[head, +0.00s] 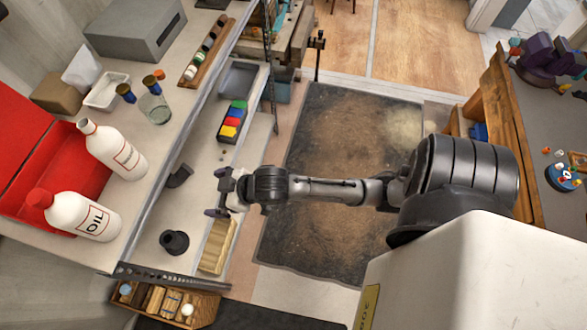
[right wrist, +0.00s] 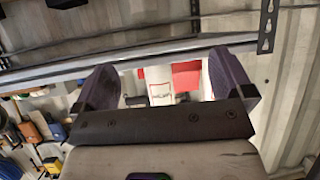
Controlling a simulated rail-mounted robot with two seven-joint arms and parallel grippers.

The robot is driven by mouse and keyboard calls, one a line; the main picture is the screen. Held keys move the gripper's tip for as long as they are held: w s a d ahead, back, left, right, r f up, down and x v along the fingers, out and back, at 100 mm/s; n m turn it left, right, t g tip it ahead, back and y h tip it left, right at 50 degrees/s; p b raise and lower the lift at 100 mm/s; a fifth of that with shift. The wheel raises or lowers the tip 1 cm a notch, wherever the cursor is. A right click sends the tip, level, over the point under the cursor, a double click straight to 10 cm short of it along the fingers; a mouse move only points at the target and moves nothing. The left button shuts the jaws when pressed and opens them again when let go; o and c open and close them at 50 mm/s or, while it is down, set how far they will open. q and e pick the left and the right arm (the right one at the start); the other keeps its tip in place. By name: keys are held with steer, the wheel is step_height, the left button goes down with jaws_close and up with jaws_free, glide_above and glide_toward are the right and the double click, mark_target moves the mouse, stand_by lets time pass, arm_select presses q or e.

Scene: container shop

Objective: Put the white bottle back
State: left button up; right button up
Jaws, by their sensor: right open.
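Two white bottles are on the upper shelf at the left of the head view. One bottle (head: 118,152) has an open-looking neck and a red-lined label. The other, the oil bottle (head: 82,217), has a red cap and the word OIL. My right gripper (head: 217,192) is open and empty, to the right of both bottles and apart from them, out over the lower shelf. In the right wrist view its fingers (right wrist: 168,84) stand wide apart, with a white bottle (right wrist: 158,76) and red surfaces seen beyond them. My left gripper is not in view.
A red box (head: 35,165) stands behind the bottles. A glass jar (head: 155,107) and white tray (head: 107,92) are beside them. The lower shelf holds a colored bin set (head: 232,122) and black pipe fittings (head: 174,242). A metal shelf edge (head: 172,150) lies between gripper and bottles.

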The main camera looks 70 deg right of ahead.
steer(key=s+f+g+h, duration=0.1)
steer(key=s+f+g, duration=0.1)
steer(key=s, duration=0.5)
steer(key=s+f+g+h, duration=0.1)
steer(key=s+f+g, duration=0.2)
steer(key=s, duration=0.4)
steer(key=s+f+m+g, duration=0.1)
steer(key=s+f+g, duration=0.2)
steer(key=s, duration=0.4)
steer(key=shift+d+h, duration=0.3)
steer(key=shift+h, duration=0.1)
